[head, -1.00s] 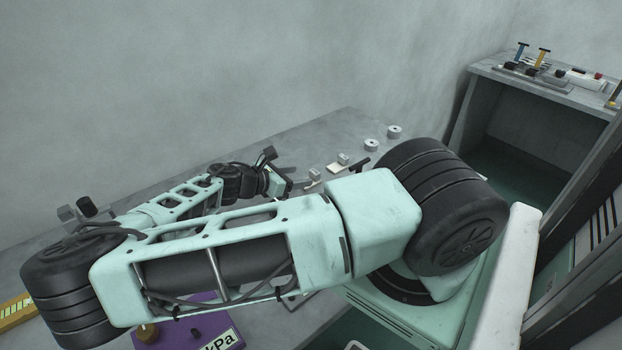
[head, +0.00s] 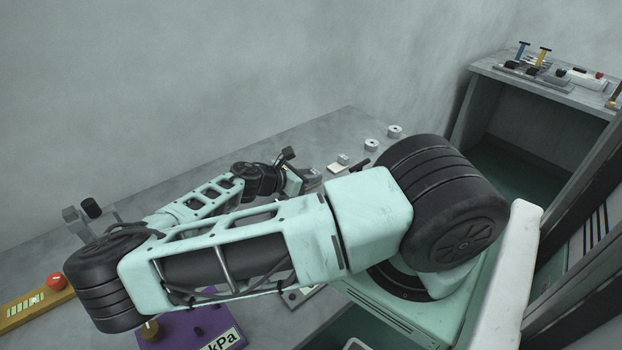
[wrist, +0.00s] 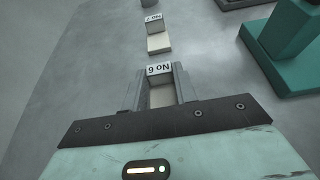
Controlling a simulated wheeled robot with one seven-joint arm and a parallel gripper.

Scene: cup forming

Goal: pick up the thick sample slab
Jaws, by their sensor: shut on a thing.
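In the wrist view, a pale sample slab (wrist: 161,97) sits between the two fingers of my gripper (wrist: 160,86). The jaws are shut on it. A white label, upside down in this view and reading No 6, shows at its far end. Another pale slab (wrist: 159,42) with its own label lies farther ahead, apart from the gripper. In the head view, my gripper (head: 309,181) is low over the grey bench, and the slab in it is hardly visible. The other slab (head: 340,163) shows just beyond it. I cannot compare their thickness surely.
A teal block-like fixture (wrist: 293,45) stands to the right in the wrist view. Two round white pieces (head: 371,145) lie at the bench's back right. A purple box (head: 195,328) marked kPa is at the front. The bench left of the slabs is clear.

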